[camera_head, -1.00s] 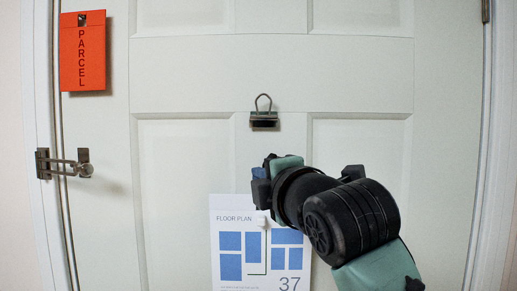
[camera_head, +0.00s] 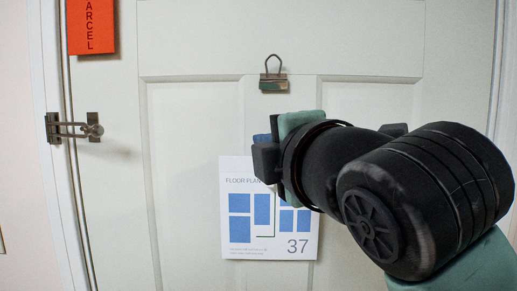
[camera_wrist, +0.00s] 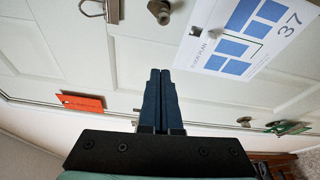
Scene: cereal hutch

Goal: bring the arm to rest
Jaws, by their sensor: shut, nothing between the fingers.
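My gripper (camera_head: 262,143) is at the centre of the head view, in front of the pale door and partly hidden by my own wrist. In the wrist view my gripper (camera_wrist: 160,73) shows its two dark blue fingers pressed together, with nothing between them. The fingers point towards the door and appear clear of its surface. My arm reaches in from the lower right of the head view and is bent at the wrist.
The pale door (camera_head: 195,50) carries a binder clip (camera_head: 273,83), a floor plan sheet (camera_head: 238,244) partly behind my gripper, an orange parcel card (camera_head: 90,28) and a metal latch (camera_head: 72,128) at left. A round metal fitting (camera_wrist: 160,11) shows in the wrist view.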

